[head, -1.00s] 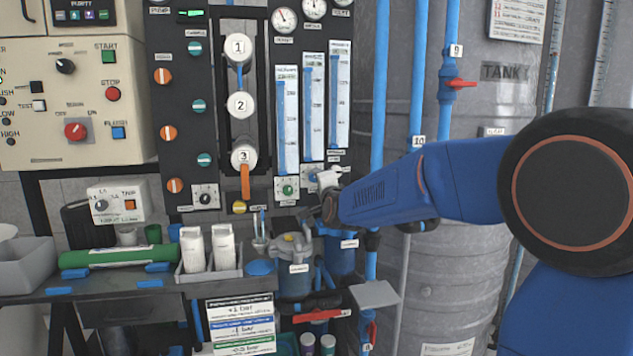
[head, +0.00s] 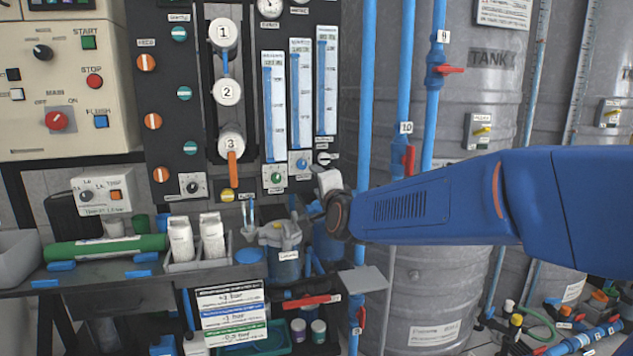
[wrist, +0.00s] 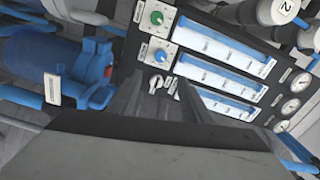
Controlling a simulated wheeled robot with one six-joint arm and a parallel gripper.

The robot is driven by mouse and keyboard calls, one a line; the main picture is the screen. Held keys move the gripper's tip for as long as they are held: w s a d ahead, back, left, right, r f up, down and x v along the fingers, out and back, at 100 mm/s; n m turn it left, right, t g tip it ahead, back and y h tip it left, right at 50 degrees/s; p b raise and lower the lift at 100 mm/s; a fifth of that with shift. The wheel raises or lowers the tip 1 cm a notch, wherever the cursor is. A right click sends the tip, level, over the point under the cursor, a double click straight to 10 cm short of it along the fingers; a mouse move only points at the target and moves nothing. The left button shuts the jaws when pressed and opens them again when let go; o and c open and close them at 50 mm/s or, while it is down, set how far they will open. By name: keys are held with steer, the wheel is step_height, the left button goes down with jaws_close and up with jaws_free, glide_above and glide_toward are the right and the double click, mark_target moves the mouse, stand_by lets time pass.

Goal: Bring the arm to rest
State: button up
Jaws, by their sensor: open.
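My arm reaches in from the right in the head view, its blue link level in front of the tanks. My gripper (wrist: 158,98) shows in the wrist view as two dark fingers, apart with nothing held between them. They point at the lower part of the dark panel (wrist: 215,22). A small switch (wrist: 157,82) shows in the gap between them, beyond the tips. I see no contact. In the head view the fingers are mostly hidden behind the wrist, near the blue filter housings (head: 285,266).
Flow meters (head: 301,98) and gauges stand above the gripper. Blue pipes (head: 365,100) with red-handled valves and a grey tank (head: 470,100) are close to the arm. A bench (head: 100,272) with bottles is at left. Pipes and fittings lie on the floor at lower right.

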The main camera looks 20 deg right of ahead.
steer(key=s+d+f+n+g, duration=0.2)
steer(key=s+f+n+g, duration=0.2)
steer(key=s, duration=0.9)
steer(key=s+d+f+n+g, duration=0.2)
steer(key=s+f+n+g, duration=0.2)
steer(key=s+f, duration=0.7)
steer(key=s+d+f+n+g, duration=0.2)
steer(key=s+f+n+g, duration=0.3)
steer(key=s, duration=1)
step_height(320, 180, down, 2)
steer(key=n, duration=0.2)
steer(key=shift+s+d+f+n, duration=0.2)
steer(key=shift+s+d+n, duration=0.1)
steer(key=shift+d+n, duration=0.1)
